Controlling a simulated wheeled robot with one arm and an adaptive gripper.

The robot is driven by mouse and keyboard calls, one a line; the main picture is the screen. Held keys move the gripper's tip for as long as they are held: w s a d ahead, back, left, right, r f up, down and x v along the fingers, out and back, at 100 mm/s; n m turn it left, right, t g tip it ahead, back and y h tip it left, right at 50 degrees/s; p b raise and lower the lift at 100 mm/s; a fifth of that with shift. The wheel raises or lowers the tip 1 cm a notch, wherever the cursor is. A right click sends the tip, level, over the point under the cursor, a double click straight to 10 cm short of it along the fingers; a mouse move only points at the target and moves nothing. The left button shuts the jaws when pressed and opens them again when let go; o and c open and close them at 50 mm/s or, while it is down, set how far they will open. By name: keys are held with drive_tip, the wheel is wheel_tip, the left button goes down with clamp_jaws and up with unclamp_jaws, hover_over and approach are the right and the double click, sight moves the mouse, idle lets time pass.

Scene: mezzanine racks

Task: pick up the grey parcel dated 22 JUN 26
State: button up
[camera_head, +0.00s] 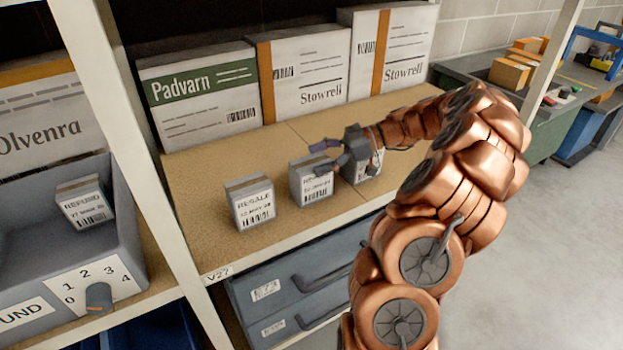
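Three small grey parcels with white labels stand upright in a row on the tan shelf. The left parcel (250,203) reads RESALE, with a date that looks like a May one. The middle parcel (311,184) has a label too small to read surely. The right parcel (374,163) is mostly hidden behind my gripper, and its date cannot be read. My gripper (322,156) points left above and beside the middle parcel, in front of the right one. Its fingers look spread, with nothing visible between them. I cannot tell whether it touches a parcel.
Large cartons marked Padvarn (199,95) and Stowrell (305,75) stand behind. A grey bin (120,215) at left holds another small parcel (86,204) marked REFUND. A rack upright (125,120) divides them. Drawers (300,285) lie below; bare shelf lies around the left parcel.

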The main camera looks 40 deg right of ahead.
clamp_jaws()
idle(0.4)
